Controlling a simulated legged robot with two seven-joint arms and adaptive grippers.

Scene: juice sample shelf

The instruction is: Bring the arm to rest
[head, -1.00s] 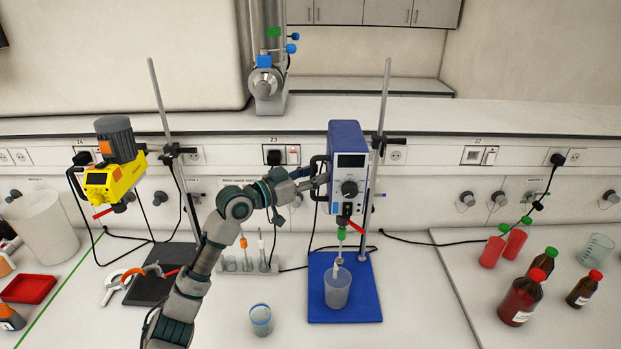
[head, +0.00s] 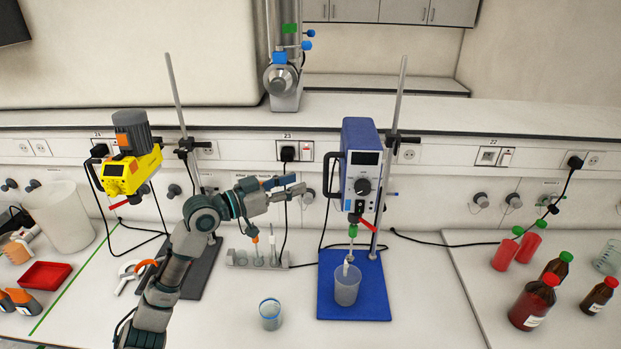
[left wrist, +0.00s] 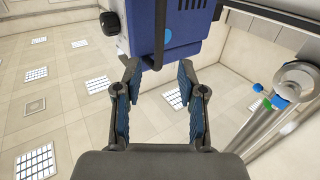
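My left arm reaches in from the bottom left of the head view, bent at the elbow. Its gripper (head: 294,186) is open and empty, pointing right, a little left of the blue overhead stirrer (head: 362,170). In the left wrist view the two fingers (left wrist: 160,95) stand apart with nothing between them. The blue stirrer body (left wrist: 180,30) fills the top of that view, just beyond the fingertips, with its dark handle between them in the picture. I cannot see contact. My right gripper is in neither view.
A clear beaker (head: 347,286) stands on the stirrer's blue base (head: 372,298). A small glass (head: 270,314) stands in front of the arm. A yellow stirrer (head: 130,172) is at left, a red tray (head: 45,275) further left. Red bottles (head: 530,302) stand at right.

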